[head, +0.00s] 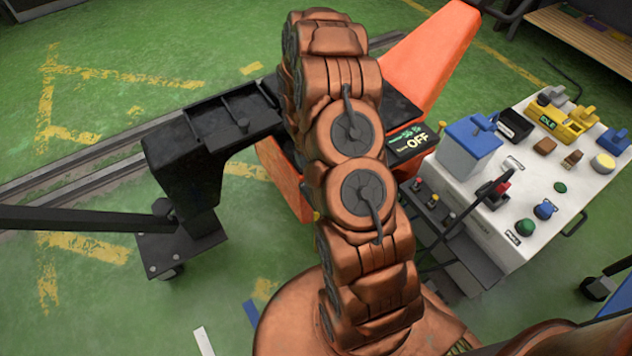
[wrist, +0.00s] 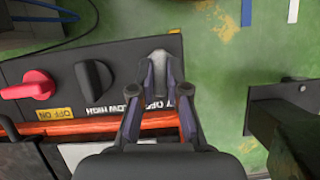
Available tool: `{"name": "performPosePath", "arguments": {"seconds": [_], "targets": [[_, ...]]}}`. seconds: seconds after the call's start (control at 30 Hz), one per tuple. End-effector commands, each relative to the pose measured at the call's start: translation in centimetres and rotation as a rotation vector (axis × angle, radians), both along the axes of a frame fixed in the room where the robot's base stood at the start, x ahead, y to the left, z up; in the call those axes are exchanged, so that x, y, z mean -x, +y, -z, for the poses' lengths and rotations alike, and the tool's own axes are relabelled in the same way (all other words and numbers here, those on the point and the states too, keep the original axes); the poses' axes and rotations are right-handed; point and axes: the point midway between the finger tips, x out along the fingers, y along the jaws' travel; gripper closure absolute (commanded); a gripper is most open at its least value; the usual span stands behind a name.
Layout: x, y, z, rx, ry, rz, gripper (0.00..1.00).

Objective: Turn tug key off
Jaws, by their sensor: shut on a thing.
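In the wrist view, my gripper (wrist: 160,78) reaches over a dark control panel (wrist: 30,68) and is shut on the grey tug key (wrist: 158,55) at the panel's right end. The fingers cover most of the key, so its exact angle is hard to tell. Left of it are a black knob (wrist: 94,80) with a HIGH/LOW label and a red knob (wrist: 28,86) with an ON/OFF label. In the head view, the orange tug (head: 430,50) stands behind my arm, and its small display (head: 412,142) shows "OFF". My arm hides the key and gripper there.
A white-topped cart (head: 495,220) at the right carries a blue-and-grey box (head: 468,145), a yellow device (head: 562,122) and several buttons. A black bracket frame (head: 185,165) stands at the left near floor rails (head: 75,175). Green floor is free at the far left.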

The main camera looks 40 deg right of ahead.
Motion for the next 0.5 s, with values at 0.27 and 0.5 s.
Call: {"name": "performPosePath", "arguments": {"seconds": [0.27, 0.5], "targets": [[0.13, 0.07, 0.01, -0.002, 0.004, -0.083, 1.0], [0.1, 0.07, 0.04, -0.001, 0.003, -0.1, 1.0]]}}
